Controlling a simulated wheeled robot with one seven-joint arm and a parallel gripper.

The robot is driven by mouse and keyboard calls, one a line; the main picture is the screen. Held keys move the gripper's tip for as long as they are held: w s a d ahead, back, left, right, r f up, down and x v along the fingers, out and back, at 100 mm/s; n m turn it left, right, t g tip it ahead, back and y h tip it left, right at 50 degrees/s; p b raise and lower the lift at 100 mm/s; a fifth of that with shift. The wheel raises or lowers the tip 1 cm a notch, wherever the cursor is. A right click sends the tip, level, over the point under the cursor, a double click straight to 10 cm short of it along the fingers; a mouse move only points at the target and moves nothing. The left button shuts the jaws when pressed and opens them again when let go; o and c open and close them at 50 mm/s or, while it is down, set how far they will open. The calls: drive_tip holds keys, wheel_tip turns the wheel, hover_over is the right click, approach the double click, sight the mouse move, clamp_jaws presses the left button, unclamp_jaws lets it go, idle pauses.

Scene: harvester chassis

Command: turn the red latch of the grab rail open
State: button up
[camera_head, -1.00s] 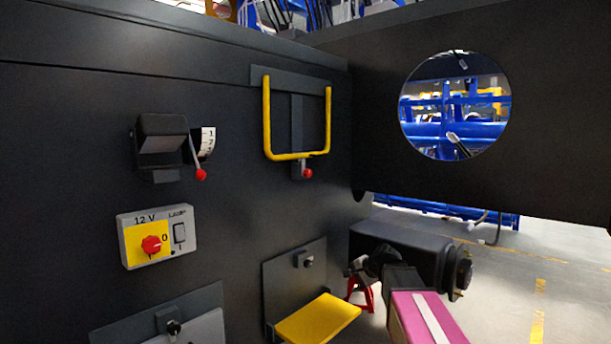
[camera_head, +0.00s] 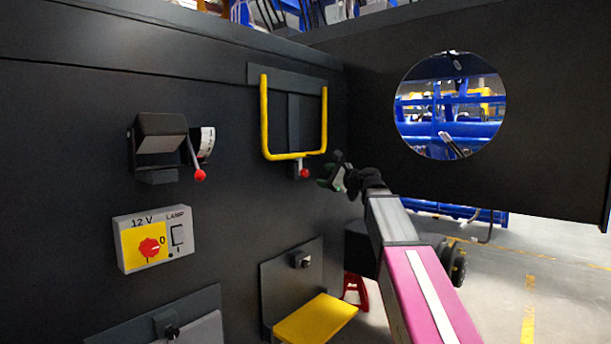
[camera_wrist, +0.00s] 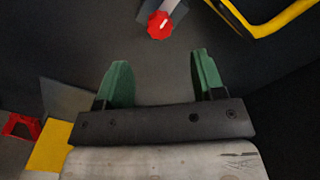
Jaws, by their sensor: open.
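The yellow grab rail (camera_head: 265,120) is a U-shaped bar on the dark chassis wall. Its red latch (camera_head: 304,173) is a small red knob just below the rail's lower bar. My gripper (camera_head: 328,174) is raised just right of the latch and apart from it. In the wrist view the red latch (camera_wrist: 160,25) lies beyond the fingertips, at the top, between the lines of the two green fingers. The grab rail (camera_wrist: 275,22) shows there at upper right. My gripper (camera_wrist: 160,75) is open and nothing is between its fingers.
A lever with a red ball (camera_head: 200,175) and a 12 V switch box (camera_head: 155,238) are on the wall to the left. A yellow step (camera_head: 315,320) juts out below. A dark panel with a round hole (camera_head: 540,150) stands at right.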

sight(307, 173)
drive_tip(key=x, duration=0.9)
drive_tip(key=shift+w+a+f, duration=0.1)
drive_tip(key=shift+w+a, duration=0.1)
drive_tip(key=c, duration=0.9)
